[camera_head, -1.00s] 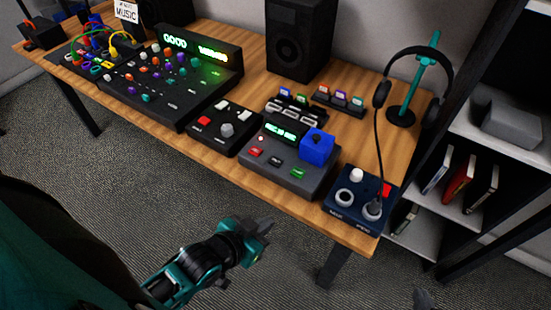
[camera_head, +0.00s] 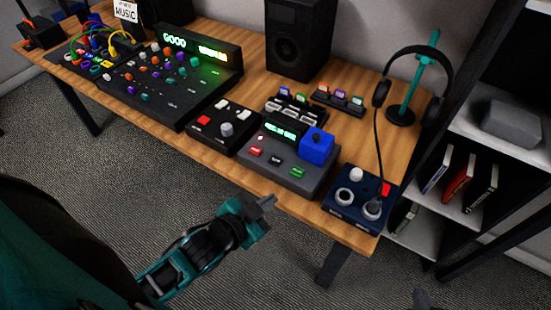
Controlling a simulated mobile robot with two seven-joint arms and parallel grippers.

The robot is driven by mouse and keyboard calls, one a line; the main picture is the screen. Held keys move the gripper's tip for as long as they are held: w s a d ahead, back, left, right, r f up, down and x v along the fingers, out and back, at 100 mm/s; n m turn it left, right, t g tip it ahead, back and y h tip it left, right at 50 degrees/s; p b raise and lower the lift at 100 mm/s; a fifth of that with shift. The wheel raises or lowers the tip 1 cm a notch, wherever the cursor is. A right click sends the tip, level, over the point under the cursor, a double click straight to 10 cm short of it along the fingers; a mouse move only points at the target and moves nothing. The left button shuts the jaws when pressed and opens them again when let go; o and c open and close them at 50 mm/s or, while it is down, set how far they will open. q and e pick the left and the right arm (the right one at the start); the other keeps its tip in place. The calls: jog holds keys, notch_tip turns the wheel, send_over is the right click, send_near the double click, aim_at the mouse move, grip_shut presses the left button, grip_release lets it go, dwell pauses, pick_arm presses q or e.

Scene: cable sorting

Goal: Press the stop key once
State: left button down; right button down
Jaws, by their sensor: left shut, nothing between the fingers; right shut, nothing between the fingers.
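A dark grey recorder box (camera_head: 312,180) with a lit green display (camera_head: 281,132) stands near the table's front edge. Its front face has a red key (camera_head: 255,151), a dark key (camera_head: 275,160) and a green key (camera_head: 297,173); their labels are too small to read, so I cannot tell which is the stop key. My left gripper (camera_head: 267,202) is shut and empty, in front of the table edge and below the keys in the picture, touching none.
A blue block (camera_head: 316,147) sits on the recorder box's right side. A small mixer box (camera_head: 222,128) stands to its left, and a navy box (camera_head: 347,214) with a plugged cable to its right. A headphone stand (camera_head: 404,113) and a speaker (camera_head: 297,45) stand behind.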

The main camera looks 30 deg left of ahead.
pick_arm(q)
jog(key=w+d+r+m+h, duration=0.25)
jog(key=r+m, duration=0.25)
jog(key=m, duration=0.5)
jog(key=w+d+r+m+g+h, duration=0.1)
jog(key=w+r+m+h, duration=0.25)
jog(key=m, duration=0.75)
jog(key=w+d+r+m+h, duration=0.2)
jog(key=r+m+h, duration=0.25)
jog(key=m, duration=0.55)
jog(key=w+a+f+m+g+y, duration=0.1)
jog(key=w+a+m+g+y, duration=0.1)
jog(key=a+m+y, duration=0.2)
jog(key=w+a+f+m+g+y, duration=0.1)
jog(key=a+m+y, duration=0.3)
jog(key=m, duration=0.5)
jog(key=w+a, duration=0.1)
jog(key=a, duration=0.1)
jog(key=shift+w+a+f+m+g, duration=0.3)
jog(key=shift+a+f+m+g, duration=0.05)
jog(key=shift+m+g, duration=0.05)
